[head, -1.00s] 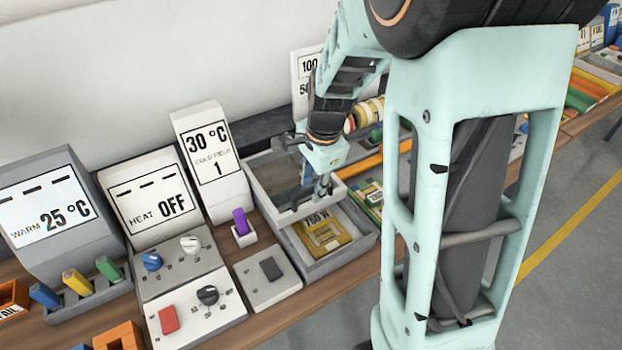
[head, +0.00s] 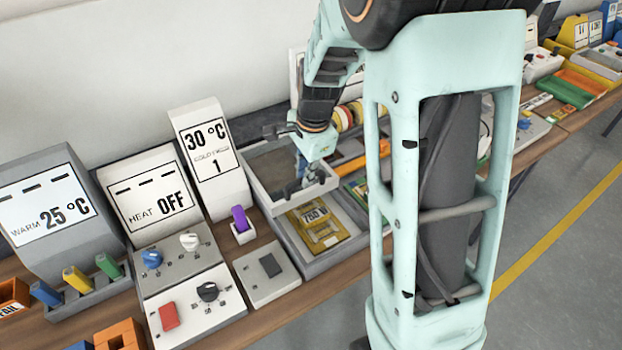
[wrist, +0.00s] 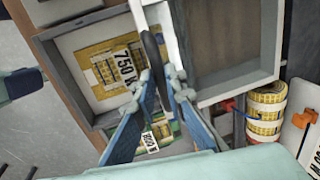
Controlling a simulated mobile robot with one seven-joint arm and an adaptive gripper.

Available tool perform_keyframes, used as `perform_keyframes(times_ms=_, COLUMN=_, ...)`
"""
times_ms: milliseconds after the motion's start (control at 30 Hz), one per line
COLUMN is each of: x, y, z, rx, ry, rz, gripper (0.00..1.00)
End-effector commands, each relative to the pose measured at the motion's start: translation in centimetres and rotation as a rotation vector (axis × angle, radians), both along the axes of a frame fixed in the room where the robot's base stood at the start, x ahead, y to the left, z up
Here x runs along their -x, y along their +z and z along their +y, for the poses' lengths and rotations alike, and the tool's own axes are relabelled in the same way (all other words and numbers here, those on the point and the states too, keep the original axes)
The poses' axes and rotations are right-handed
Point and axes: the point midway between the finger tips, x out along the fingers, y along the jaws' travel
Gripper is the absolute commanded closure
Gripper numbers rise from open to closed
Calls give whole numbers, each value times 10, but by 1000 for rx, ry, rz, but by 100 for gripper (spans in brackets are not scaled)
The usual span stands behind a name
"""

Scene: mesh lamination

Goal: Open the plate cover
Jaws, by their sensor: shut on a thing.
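The plate cover (head: 276,208) is a white-rimmed frame with a dark inner panel. In the head view it is raised and tilted above a grey box (head: 298,258), whose front interior is exposed. A yellow plate marked 750 W (head: 330,238) lies inside. My gripper (head: 302,182) is at the right part of the cover. In the wrist view, my gripper (wrist: 160,75) is shut on the cover's dark handle (wrist: 152,48), beside the white rim (wrist: 236,90). The 750 W plate (wrist: 98,75) shows in the box on the left. The fingers hide part of the handle.
A grey panel with a dark switch (head: 270,265) and a purple lever (head: 241,219) stand left of the box. The 30 °C display (head: 208,150) is behind. Yellow rolls (wrist: 266,110) and a green pack (wrist: 150,145) are close to the box.

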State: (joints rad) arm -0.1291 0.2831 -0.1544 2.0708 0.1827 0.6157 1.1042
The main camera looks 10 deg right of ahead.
Motion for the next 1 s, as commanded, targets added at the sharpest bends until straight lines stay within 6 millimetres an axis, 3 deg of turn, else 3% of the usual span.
perform_keyframes(times_ms=100, x=-26, y=3, z=8, rx=1, ry=3, rz=-6, gripper=100)
perform_keyframes(times_ms=300, x=-52, y=2, z=16, rx=0, ry=0, rz=-7, gripper=100)
perform_keyframes(times_ms=667, x=-56, y=2, z=18, rx=-1, ry=0, rz=-8, gripper=100)
perform_keyframes(times_ms=700, x=-56, y=2, z=18, rx=-1, ry=0, rz=-8, gripper=88)
perform_keyframes(times_ms=833, x=-56, y=2, z=18, rx=0, ry=0, rz=-7, gripper=74)
perform_keyframes(times_ms=1000, x=-55, y=1, z=18, rx=-1, ry=0, rz=-5, gripper=71)
